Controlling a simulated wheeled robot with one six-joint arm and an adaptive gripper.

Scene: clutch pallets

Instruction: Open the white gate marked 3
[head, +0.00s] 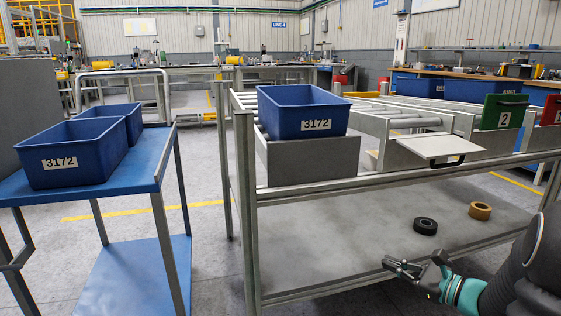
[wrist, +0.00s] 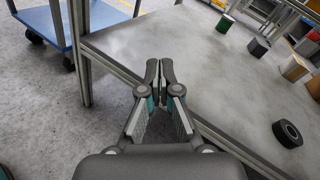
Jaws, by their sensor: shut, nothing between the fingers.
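A white gate (head: 435,147) is on the front of the roller rack in the head view. The gate is not in the wrist view.
A green gate marked 2 (head: 503,112) stands upright right of the white one, with a red gate (head: 551,110) beyond. A blue crate (head: 302,113) sits on the rack. A blue cart (head: 150,160) stands left.

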